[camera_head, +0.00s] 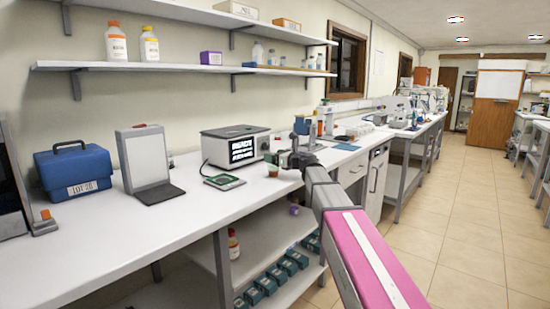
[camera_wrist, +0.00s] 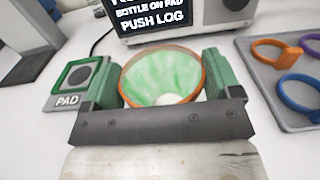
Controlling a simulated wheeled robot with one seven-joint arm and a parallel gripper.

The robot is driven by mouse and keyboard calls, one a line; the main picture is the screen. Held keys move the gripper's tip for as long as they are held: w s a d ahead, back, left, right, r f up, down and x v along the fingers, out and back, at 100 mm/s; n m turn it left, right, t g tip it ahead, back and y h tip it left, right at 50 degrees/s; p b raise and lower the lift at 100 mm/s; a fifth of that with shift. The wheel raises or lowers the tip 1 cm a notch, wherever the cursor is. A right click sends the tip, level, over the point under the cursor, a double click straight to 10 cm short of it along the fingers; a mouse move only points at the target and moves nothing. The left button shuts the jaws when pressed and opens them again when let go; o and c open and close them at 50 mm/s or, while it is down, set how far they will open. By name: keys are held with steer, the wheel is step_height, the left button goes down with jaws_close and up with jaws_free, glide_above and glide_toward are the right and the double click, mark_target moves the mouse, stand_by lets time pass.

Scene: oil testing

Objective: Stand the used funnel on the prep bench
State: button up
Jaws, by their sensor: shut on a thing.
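My gripper (camera_wrist: 160,85) is shut on the used funnel (camera_wrist: 160,75), which has an orange-brown rim and a pale interior smeared with green. In the wrist view the funnel's wide mouth faces the camera between the two green fingers; its lower end is hidden. In the head view my gripper (camera_head: 279,160) is over the right part of the white prep bench (camera_head: 110,240), with the funnel (camera_head: 272,170) small at its tip. I cannot tell whether the funnel touches the bench.
A green-framed pad (camera_wrist: 85,75) lies left of the funnel. A box with a lit screen (camera_head: 236,147) stands behind. A grey tray (camera_wrist: 262,70) with orange, blue and purple rings is at right. A tablet stand (camera_head: 146,160) and blue case (camera_head: 74,172) stand farther left.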

steer(key=shift+f, duration=0.1)
steer(key=o, duration=0.8)
steer(key=shift+c, duration=0.2)
steer(key=v, duration=1.2)
steer(key=shift+w+a+g+h, duration=0.35)
steer(key=shift+w+a+h, duration=0.1)
steer(key=shift+w+a, duration=1)
steer(key=shift+w+a+g+h, duration=0.35)
steer(key=shift+w+a, duration=0.7)
steer(key=shift+a, duration=0.75)
steer(key=shift+w+a+g+h, duration=0.3)
steer(key=shift+w+a+h, duration=0.2)
steer(key=shift+w+a, duration=0.9)
